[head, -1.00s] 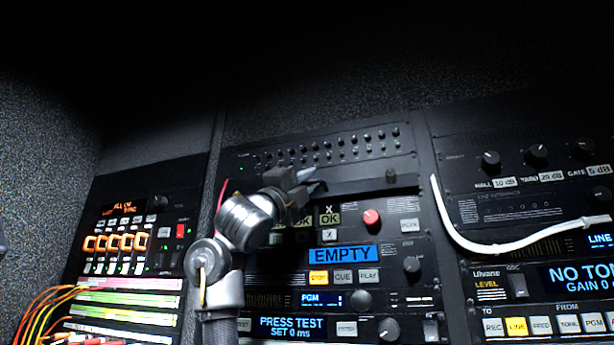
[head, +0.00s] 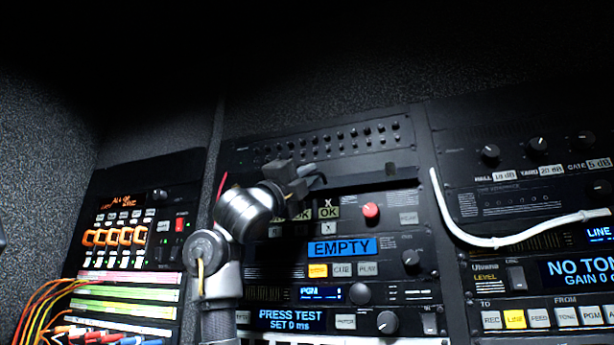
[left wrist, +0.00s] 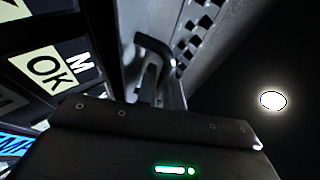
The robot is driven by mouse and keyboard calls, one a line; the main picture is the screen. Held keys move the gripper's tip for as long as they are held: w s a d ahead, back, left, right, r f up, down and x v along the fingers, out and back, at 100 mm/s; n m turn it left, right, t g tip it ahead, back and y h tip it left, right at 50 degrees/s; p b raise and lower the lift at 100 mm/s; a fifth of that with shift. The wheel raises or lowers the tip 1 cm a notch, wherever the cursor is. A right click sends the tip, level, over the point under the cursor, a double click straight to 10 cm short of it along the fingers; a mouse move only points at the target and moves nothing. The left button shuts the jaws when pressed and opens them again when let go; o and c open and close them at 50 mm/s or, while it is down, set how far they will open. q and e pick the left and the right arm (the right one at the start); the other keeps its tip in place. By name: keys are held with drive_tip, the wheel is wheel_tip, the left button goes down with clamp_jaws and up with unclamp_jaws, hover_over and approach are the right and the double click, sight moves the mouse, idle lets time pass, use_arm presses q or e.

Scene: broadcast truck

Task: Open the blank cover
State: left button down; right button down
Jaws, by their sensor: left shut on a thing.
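The blank cover (head: 365,178) is a dark, plain strip across the rack unit, just below the rows of small knobs. My left gripper (head: 306,178) is at the left part of this strip and is shut on it. Its fingers overlap the strip's left end, so the exact contact is hidden. In the left wrist view the gripper body (left wrist: 155,145), with a green light, fills the bottom. Dark finger parts (left wrist: 160,75) reach up from it beside the panel face. How far the cover is tilted is hard to tell. My right gripper is not in view.
Below the cover are OK labels (head: 328,212), a red knob (head: 371,210) and a blue EMPTY display (head: 342,247). A white cable (head: 500,240) crosses the right rack. Orange handles (head: 120,238) and coloured cables are at the left.

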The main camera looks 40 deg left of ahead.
use_arm(q)
drive_tip(key=shift+s+r+n+g+y, duration=0.1)
drive_tip(key=shift+r+n+g+y, duration=0.2)
drive_tip(key=shift+n+g+y, duration=0.15)
drive_tip(key=shift+r+n+g+y, duration=0.25)
drive_tip(key=shift+n+g, duration=0.1)
drive_tip(key=shift+n, duration=0.1)
drive_tip(key=r+n+g+y+p, duration=0.1)
drive_tip(key=g, duration=0.1)
drive_tip(key=shift+n+g, duration=0.3)
drive_tip(key=shift+a+r+n+g+y+p, duration=0.15)
drive_tip(key=shift+n+g+y+p, duration=0.15)
drive_tip(key=shift+g+p, duration=0.25)
drive_tip(key=shift+w+r+n+g, duration=0.1)
drive_tip(key=shift+w+n+g, duration=0.2)
drive_tip(key=shift+g, duration=0.45)
drive_tip(key=shift+w, duration=0.1)
drive_tip(key=c, duration=1.9)
unclamp_jaws()
drive_tip(key=shift+o, duration=0.4)
